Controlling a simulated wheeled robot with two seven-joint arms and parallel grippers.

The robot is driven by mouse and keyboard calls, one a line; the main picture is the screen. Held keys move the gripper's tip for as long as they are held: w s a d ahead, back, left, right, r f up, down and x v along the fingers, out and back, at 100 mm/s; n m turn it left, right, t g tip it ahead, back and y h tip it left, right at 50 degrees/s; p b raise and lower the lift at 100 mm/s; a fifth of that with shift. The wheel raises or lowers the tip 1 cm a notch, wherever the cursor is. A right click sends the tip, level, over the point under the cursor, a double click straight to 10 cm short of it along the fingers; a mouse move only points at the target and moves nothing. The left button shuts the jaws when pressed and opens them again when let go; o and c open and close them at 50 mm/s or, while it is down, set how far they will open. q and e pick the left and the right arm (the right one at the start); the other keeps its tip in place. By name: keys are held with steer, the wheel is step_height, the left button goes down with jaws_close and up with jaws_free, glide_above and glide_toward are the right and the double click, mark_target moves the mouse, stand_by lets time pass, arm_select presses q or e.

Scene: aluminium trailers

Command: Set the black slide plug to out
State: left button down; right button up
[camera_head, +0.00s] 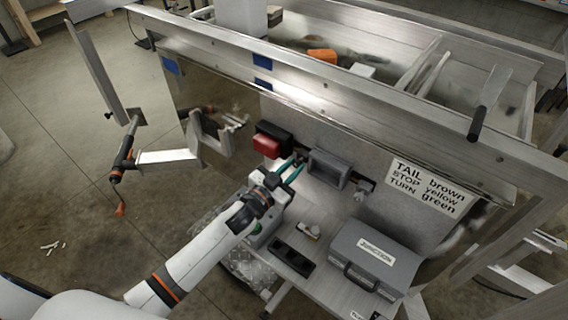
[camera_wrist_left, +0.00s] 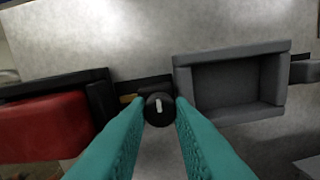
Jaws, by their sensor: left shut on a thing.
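The black slide plug (camera_wrist_left: 158,109) shows in the left wrist view as a round black knob with a white mark on its end. It sits at the wall between a red block and a grey open box. My left gripper (camera_head: 296,164) comes in from the lower left in the head view. Its teal fingers lie on either side of the plug, and it is shut on it. In the head view the plug is too small and crowded by the fingers to make out clearly. How far the plug stands out cannot be told. My right gripper is not in view.
The red block (camera_head: 267,144) is close left of my fingers, and the grey open box (camera_head: 328,168) close right. A label sign (camera_head: 427,187) is farther right. A grey junction case (camera_head: 372,262) and a black tray (camera_head: 291,258) lie on the shelf below.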

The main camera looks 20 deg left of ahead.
arm_select(q)
steer(key=c, duration=1.6)
jaws_free()
steer(key=shift+s+d+f, duration=0.1)
steer(key=shift+d, duration=0.05)
steer(key=o, duration=0.3)
steer(key=shift+d, duration=0.1)
steer(key=shift+o, duration=0.2)
steer(key=shift+s, duration=0.1)
steer(key=b+v, duration=0.1)
steer(key=v, duration=1.1)
steer(key=shift+b, duration=0.3)
